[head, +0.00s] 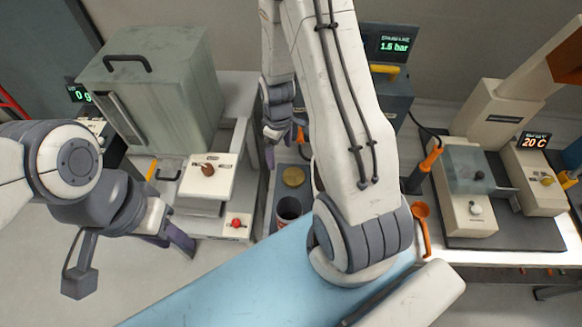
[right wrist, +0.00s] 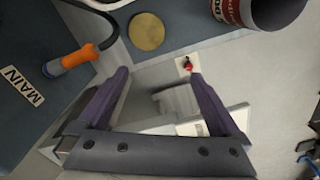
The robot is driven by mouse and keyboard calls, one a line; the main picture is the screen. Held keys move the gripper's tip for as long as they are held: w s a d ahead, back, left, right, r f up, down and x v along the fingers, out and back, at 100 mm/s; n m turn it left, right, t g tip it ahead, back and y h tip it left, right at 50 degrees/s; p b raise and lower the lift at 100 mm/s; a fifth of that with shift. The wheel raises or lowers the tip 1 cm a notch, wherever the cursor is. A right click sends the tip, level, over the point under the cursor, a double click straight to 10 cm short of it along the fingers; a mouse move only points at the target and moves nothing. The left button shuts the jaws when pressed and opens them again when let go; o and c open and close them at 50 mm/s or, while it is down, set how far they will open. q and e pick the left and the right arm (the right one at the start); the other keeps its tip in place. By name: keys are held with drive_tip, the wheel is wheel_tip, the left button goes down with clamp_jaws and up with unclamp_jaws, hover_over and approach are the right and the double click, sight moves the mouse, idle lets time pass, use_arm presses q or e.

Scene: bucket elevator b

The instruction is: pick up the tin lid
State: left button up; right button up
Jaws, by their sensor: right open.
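The tin lid (head: 293,177), a flat round gold disc, lies on the dark grey worktop in the middle of the head view. It also shows in the right wrist view (right wrist: 146,31), at the top, beyond my fingertips. An open tin (head: 289,209) stands nearer than the lid; its dark red label shows in the wrist view (right wrist: 237,12).
A press-like machine with a red button (head: 236,222) stands left of the worktop. An orange-handled tool (right wrist: 75,58) lies near the lid in the wrist view.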

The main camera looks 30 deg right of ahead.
approach(294, 176)
wheel_tip(294, 176, down, 3)
drive_tip(key=shift+r+p, duration=0.1)
drive_tip(key=shift+p, duration=0.75)
drive_tip(key=shift+f, duration=0.3)
wheel_tip(294, 176, down, 5)
drive_tip(key=b, duration=0.4)
drive_tip(key=c, duration=1)
